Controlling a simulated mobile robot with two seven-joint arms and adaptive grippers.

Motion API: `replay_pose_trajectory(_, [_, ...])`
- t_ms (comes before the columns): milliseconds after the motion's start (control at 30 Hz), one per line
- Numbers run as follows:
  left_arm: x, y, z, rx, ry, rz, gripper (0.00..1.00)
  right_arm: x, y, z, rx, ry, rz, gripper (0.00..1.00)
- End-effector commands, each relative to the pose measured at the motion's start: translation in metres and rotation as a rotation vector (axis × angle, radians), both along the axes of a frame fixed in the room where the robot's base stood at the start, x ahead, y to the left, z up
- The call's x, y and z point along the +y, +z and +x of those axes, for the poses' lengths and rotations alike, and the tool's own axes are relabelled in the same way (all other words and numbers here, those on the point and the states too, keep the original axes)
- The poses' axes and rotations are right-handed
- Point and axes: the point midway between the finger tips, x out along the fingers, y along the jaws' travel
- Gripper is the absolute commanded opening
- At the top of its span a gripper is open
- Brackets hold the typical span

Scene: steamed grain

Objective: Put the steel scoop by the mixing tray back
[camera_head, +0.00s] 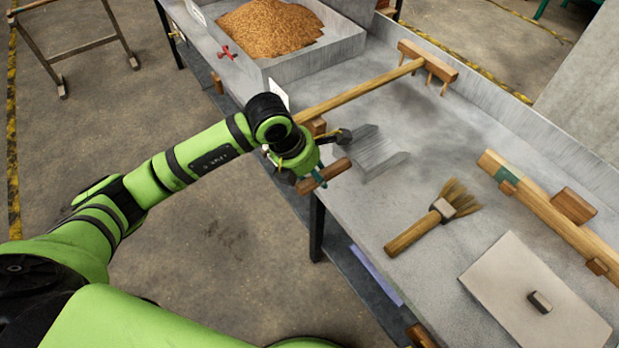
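The steel scoop (368,152) lies at the near-left edge of the grey table, its ribbed metal pan on the top. Its wooden handle (335,170) points toward the edge and my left gripper. My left gripper (328,160) is at the handle, and the wrist partly hides it. Whether the fingers are closed on the handle or only around or beside it cannot be told. The mixing tray (345,45) stands at the far left of the table, holding a heap of brown grain (268,28). My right gripper is not in view.
A wooden rake (365,88) lies between the tray and scoop, its handle reaching toward my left wrist. A brush (425,225), a flat plate with a small knob (525,290) and a long wooden tool (550,215) lie to the right. The table's middle is clear.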

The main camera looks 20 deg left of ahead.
Motion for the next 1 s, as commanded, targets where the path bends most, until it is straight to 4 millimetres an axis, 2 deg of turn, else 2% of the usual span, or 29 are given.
replay_pose_trajectory(100, [0.009, -0.008, 0.003, -0.027, -0.018, 0.019, 0.00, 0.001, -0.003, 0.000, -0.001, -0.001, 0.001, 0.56])
replay_pose_trajectory(367, [0.010, -0.019, 0.003, -0.029, -0.022, 0.018, 0.00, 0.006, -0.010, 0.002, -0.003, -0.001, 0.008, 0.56])
replay_pose_trajectory(667, [0.009, -0.047, 0.003, -0.027, -0.022, 0.017, 0.00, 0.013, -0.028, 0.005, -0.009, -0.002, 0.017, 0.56])
replay_pose_trajectory(1000, [0.009, -0.081, 0.003, -0.026, -0.021, 0.017, 0.00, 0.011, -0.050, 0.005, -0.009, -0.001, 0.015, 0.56])
